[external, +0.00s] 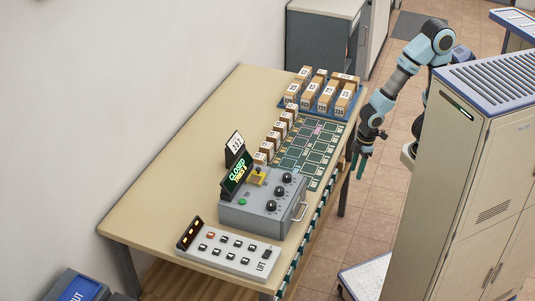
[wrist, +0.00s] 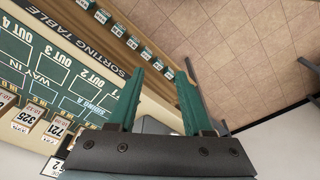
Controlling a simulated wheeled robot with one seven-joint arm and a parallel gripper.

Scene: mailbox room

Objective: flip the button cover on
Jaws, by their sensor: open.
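The grey control box (external: 265,208) stands on the table's near right part. A small yellow piece (external: 258,177), which looks like the button cover, is on its top near the back; whether it is raised or lowered is too small to tell. My gripper (external: 361,168) hangs off the table's right edge, to the right of the box and well apart from it. In the wrist view my gripper (wrist: 166,74) shows two green fingers apart with nothing between them. The control box and the cover are not in the wrist view.
The box has black knobs, a green button (external: 242,201) and a side handle (external: 300,211). A "CLOSED" display (external: 236,174) stands behind it, a switch panel (external: 229,249) in front. Boxed parcels (external: 320,97) and the sorting mat (external: 306,150) lie beyond. A tall cabinet (external: 470,170) is at right.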

